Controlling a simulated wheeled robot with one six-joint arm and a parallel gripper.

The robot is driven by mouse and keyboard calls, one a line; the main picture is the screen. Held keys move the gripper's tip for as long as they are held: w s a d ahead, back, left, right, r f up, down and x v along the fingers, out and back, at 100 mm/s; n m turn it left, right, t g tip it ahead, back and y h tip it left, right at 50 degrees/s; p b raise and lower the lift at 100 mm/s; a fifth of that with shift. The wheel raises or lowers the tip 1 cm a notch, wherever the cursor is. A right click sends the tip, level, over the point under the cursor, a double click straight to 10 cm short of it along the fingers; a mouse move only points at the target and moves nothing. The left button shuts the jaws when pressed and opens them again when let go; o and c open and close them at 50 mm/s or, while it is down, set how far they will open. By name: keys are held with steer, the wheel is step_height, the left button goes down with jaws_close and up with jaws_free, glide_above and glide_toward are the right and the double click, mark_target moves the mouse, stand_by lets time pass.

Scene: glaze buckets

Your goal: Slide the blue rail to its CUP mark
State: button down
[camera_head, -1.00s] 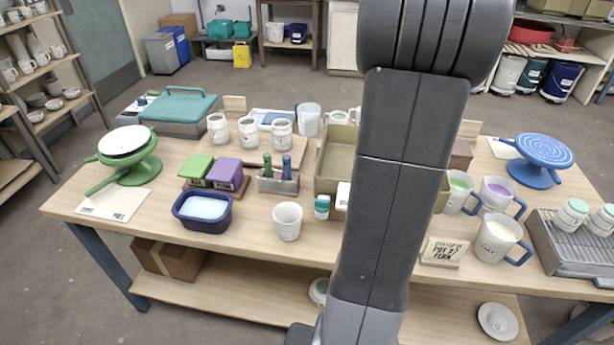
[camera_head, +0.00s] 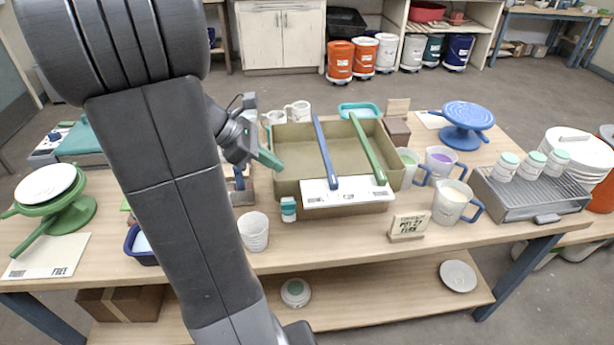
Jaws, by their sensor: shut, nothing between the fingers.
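The blue rail (camera_head: 325,155) lies front to back across the olive tray (camera_head: 290,180), near its middle. The green rail (camera_head: 367,150) lies across the same tray to the right of it, slanting. A white marked strip (camera_head: 348,191) runs along the tray's front edge, under the rails' near ends; its lettering is too small to read, so I cannot tell which mark is CUP. My gripper (camera_head: 268,160) is shut and empty at the tray's left side, left of the blue rail and apart from it. My arm hides part of the table to the left.
A small teal-capped jar (camera_head: 288,209) and a white cup (camera_head: 254,231) stand in front of the tray's left end. Mugs (camera_head: 452,201) and a small sign (camera_head: 408,226) stand to the right. A blue turntable (camera_head: 466,120) is behind them.

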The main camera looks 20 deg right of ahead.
mark_target(329, 181)
steer(key=x, duration=0.7)
steer(key=shift+s+d+f, duration=0.15)
steer(key=shift+d+f, duration=0.1)
steer(key=shift+s+d, duration=0.2)
steer(key=shift+d, duration=0.85)
steer(key=shift+s+d+f+p, duration=0.1)
steer(key=shift+d+p, duration=0.05)
steer(key=shift+d, duration=0.3)
steer(key=shift+s+d+p, duration=0.1)
steer(key=shift+d+p, duration=0.05)
steer(key=shift+d, duration=0.35)
steer(key=shift+s+d, duration=0.2)
steer(key=shift+d, duration=0.5)
